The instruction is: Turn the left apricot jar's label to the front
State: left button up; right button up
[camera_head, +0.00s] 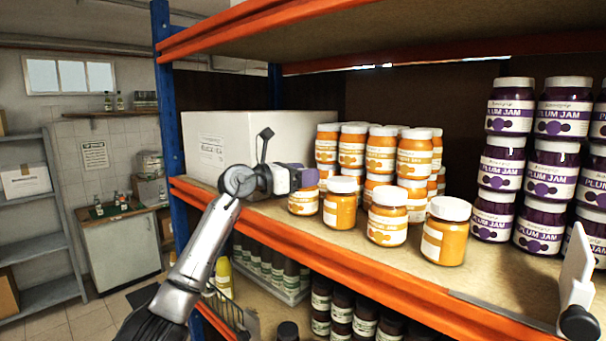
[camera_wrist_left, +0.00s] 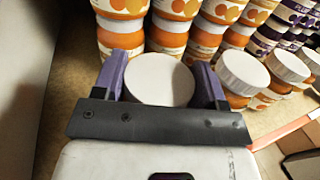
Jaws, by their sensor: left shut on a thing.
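The leftmost apricot jar of the front row (camera_head: 303,204) stands on the shelf, with part of a white and orange label showing below my gripper. My left gripper (camera_head: 299,178) is shut around it near the top. In the left wrist view its white lid (camera_wrist_left: 160,84) lies between the two purple fingers, which hide the sides of the jar. To its right, a second apricot jar (camera_head: 340,208) shows mostly plain orange, a third (camera_head: 387,220) shows its printed label, and a fourth (camera_head: 446,238) shows a blank pale patch. My right gripper is not in view.
Stacked apricot jars (camera_head: 381,152) stand close behind the front row. Plum jam jars (camera_head: 549,158) are stacked to the right. A white carton (camera_head: 250,130) is at the left. The orange shelf edge (camera_head: 350,264) runs along the front, with a blue upright (camera_head: 166,90).

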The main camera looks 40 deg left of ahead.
pick_arm(q)
jog(key=o, duration=1.6)
jog(key=shift+c, duration=0.2)
jog(key=shift+f, duration=0.2)
jog(key=b+v, duration=0.6)
jog(key=v, duration=0.7)
jog(key=shift+s, duration=0.4)
jog(key=shift+o, duration=0.5)
jog(key=shift+a+r, duration=0.1)
jog(key=shift+a, duration=0.05)
